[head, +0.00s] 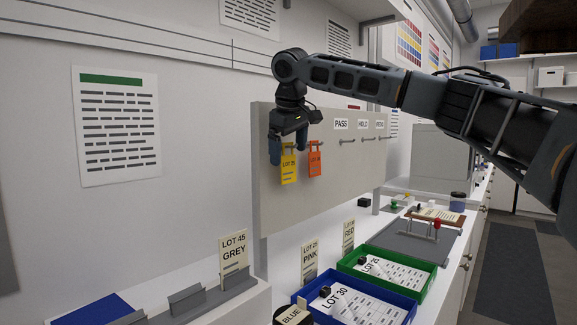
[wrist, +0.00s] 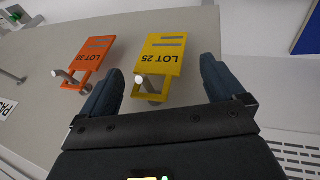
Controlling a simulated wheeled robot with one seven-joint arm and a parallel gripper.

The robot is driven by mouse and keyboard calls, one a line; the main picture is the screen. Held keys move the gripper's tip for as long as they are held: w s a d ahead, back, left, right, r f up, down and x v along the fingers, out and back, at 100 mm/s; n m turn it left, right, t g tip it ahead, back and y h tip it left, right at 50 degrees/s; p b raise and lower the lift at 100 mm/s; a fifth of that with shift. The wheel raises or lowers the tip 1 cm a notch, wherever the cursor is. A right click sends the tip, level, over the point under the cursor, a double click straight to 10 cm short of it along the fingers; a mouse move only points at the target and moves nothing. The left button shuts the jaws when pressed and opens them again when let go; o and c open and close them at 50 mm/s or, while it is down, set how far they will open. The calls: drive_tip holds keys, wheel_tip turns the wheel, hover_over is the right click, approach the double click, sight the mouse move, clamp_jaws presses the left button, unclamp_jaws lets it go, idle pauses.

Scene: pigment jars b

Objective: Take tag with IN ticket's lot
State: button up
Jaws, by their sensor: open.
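A yellow tag reading LOT 25 (wrist: 168,52) hangs on a peg on the grey board (head: 346,172); it also shows in the head view (head: 289,169). An orange tag reading LOT 30 (wrist: 88,58) hangs on the peg beside it, also in the head view (head: 314,163). My gripper (head: 288,148) is open at the yellow tag's top. In the wrist view its fingers (wrist: 158,88) stand either side of the yellow tag's loop and peg, not closed on it. I cannot make out a ticket marked IN.
Below the board are a blue tray with a LOT 30 card (head: 411,317) and a green tray with a LOT 25 card (head: 430,283). A LOT 45 GREY card (head: 234,253) stands in a holder at left. Empty pegs under PASS and HOLD (head: 363,124) are right of the tags.

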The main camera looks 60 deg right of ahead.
sight(289, 165)
drive_tip(key=shift+p+x, duration=0.35)
drive_tip(key=shift+x, duration=1.8)
drive_tip(key=shift+s, duration=0.15)
drive_tip(key=c, duration=0.9)
drive_tip(key=shift+f, duration=0.1)
drive_tip(key=shift+c, duration=0.3)
